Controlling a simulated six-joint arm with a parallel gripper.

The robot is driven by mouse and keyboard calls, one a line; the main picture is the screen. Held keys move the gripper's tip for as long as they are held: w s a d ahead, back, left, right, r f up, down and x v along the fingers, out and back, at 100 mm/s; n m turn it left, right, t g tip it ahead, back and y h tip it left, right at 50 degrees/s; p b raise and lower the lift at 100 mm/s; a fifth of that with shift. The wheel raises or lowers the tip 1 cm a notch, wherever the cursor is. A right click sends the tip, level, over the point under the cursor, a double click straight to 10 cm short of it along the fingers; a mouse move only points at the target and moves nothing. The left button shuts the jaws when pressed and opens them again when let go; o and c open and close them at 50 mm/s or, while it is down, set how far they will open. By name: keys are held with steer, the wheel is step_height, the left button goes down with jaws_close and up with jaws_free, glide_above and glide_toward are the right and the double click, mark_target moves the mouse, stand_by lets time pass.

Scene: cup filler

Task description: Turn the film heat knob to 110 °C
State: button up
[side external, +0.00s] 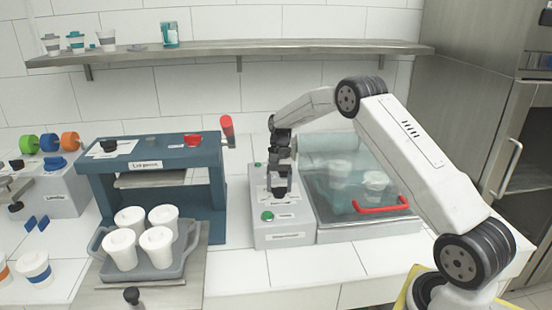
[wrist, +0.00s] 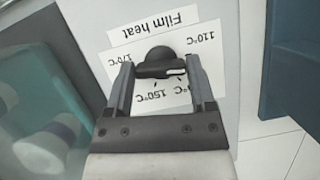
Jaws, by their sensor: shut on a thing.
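The film heat knob (wrist: 158,60) is a black knob on a white dial card headed "Film heat" in the wrist view, where the lettering is upside down. My gripper (wrist: 160,72) is shut on it, one finger on each side. A white mark shows on the knob's right part, below the 110 °C label (wrist: 202,37). The 170 °C label is at upper left and 150 °C at the bottom; another label beside it is partly hidden by a finger. In the side external view my gripper (side external: 279,190) points down at the grey control box (side external: 284,238), hiding the knob.
Right of the box is a clear-lidded sealing chamber (side external: 350,180) with a red handle (side external: 381,205) and cups inside. To the left stands the blue lid press (side external: 150,165), with a grey tray (side external: 178,268) of several white cups before it. A green button (side external: 267,216) sits on the box's front.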

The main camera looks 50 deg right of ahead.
steer(key=shift+n+h, duration=0.3)
steer(key=shift+n, duration=0.6)
steer(key=o, duration=1.2)
steer(key=shift+g, duration=0.3)
steer(key=shift+w+r, duration=0.1)
steer(key=shift+r, duration=0.05)
steer(key=v, duration=0.7)
steer(key=shift+r, duration=0.25)
